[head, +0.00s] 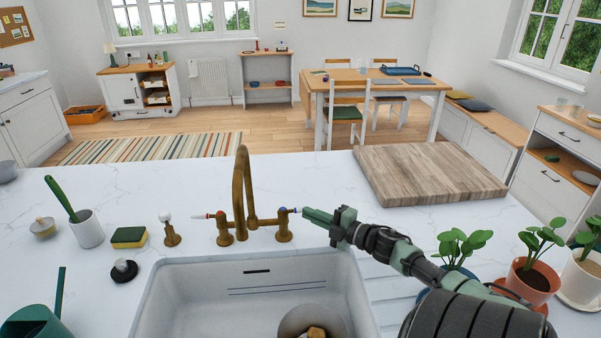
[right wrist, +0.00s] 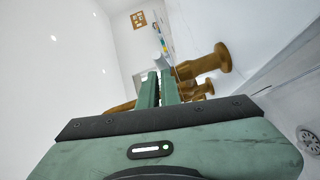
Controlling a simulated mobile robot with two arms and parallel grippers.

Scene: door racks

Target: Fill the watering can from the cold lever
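The brass tap (head: 240,195) stands behind the sink, with a red-marked lever (head: 202,216) on its left and the blue-marked cold lever (head: 288,210) on its right. My right gripper (head: 305,214) points left with its tips at the outer end of the cold lever; I cannot tell if they touch. In the right wrist view its fingers (right wrist: 161,88) lie close together, with no held thing visible between them. The dark green watering can (head: 35,322) is at the bottom left, partly cut off. No water stream shows. My left gripper is not in view.
The white sink (head: 190,290) holds a grey round item (head: 293,320), partly cut off. A wooden board (head: 430,172) and potted plants (head: 533,275) are right.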

